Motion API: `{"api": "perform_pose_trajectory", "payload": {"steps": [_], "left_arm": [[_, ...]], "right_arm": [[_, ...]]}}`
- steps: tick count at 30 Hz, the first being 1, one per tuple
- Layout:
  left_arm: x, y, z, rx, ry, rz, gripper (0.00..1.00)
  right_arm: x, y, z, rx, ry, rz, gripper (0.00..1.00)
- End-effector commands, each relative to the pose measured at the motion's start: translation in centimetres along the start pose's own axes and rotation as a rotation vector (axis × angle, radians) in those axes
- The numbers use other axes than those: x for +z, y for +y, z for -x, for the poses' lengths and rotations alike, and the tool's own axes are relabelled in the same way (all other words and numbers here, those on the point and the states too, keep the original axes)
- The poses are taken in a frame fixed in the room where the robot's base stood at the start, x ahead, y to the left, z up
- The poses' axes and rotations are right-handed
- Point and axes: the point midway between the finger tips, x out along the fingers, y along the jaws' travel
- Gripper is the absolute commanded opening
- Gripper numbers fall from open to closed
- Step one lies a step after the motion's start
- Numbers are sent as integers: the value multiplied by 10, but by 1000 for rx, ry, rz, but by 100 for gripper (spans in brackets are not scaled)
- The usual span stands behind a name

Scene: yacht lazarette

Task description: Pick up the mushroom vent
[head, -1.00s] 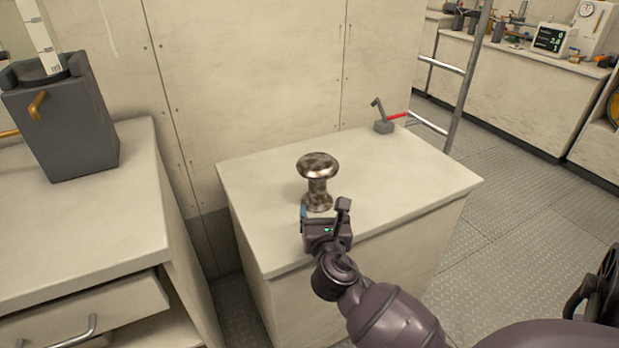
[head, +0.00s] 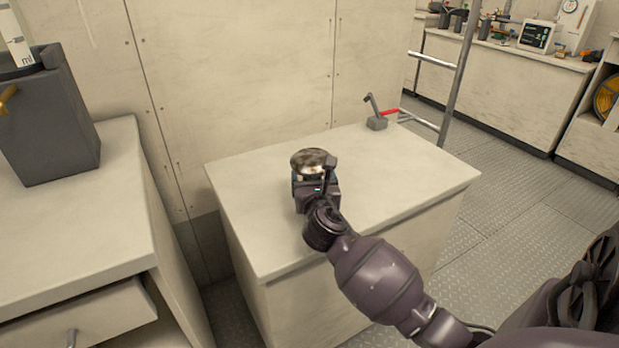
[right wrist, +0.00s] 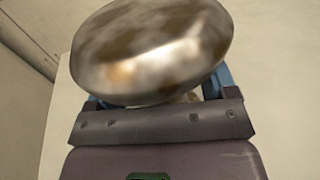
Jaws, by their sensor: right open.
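The mushroom vent (head: 314,158) is a mottled, tarnished metal piece with a domed cap, standing on the cream cabinet top. My right gripper (head: 316,181) is at the vent, just under its cap, and hides most of the stem in the head view. In the right wrist view the cap (right wrist: 152,50) fills the upper middle. The blue fingers of my right gripper (right wrist: 160,88) show on either side below it, spread apart. The stem between them is mostly hidden, so contact cannot be told. My left gripper is not in view.
The cream cabinet top (head: 400,180) is mostly clear around the vent. A small grey block with a lever and red handle (head: 377,122) stands at its back right, near a metal ladder (head: 457,80). A grey container (head: 50,135) stands on the left counter, above an open drawer (head: 90,322).

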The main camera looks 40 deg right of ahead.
Motion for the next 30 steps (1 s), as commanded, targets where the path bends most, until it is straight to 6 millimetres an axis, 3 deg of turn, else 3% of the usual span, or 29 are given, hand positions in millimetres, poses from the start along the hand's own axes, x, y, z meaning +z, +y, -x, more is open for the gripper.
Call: {"api": "perform_pose_trajectory", "payload": {"steps": [8,21,30], "left_arm": [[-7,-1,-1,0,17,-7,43],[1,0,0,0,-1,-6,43],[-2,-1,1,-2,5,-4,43]], "right_arm": [[2,0,-4,0,-2,-1,78],[1,0,-4,0,-1,-1,15],[7,0,-4,0,-5,-3,15]]}}
